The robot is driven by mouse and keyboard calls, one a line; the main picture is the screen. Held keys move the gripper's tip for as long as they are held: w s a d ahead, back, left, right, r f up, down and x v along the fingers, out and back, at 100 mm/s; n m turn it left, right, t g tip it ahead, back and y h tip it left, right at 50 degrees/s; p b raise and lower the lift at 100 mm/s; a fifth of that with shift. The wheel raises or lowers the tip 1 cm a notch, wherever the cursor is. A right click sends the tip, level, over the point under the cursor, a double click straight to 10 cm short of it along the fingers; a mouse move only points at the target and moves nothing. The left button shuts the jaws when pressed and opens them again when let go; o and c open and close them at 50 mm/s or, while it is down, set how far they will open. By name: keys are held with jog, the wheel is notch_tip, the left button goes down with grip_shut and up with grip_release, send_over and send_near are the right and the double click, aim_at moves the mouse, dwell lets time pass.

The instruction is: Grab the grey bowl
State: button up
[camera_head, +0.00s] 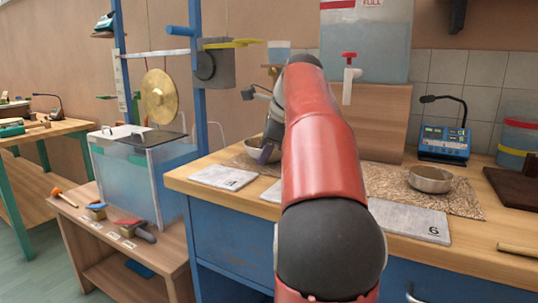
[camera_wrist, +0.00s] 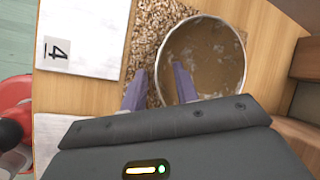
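A round bowl (camera_wrist: 205,50) with a pale grey rim and a brownish inside lies below my gripper in the wrist view. In the head view this bowl (camera_head: 252,152) is partly hidden behind my gripper and arm. My gripper (camera_wrist: 159,72) has its two purple fingers apart. The right finger overlaps the bowl's inside and the left finger is outside it, with the near-left rim between them. I cannot tell whether either finger touches the bowl. My gripper also shows in the head view (camera_head: 266,149). A second grey bowl (camera_head: 430,179) stands at the right.
The bowls stand on a speckled mat (camera_head: 384,182) on the wooden bench. Number cards, one marked 6 (camera_head: 410,222), lie along the front. A water tank (camera_head: 372,38) with a red tap stands behind. A blue device (camera_head: 444,143) sits back right.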

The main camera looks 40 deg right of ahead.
grip_shut()
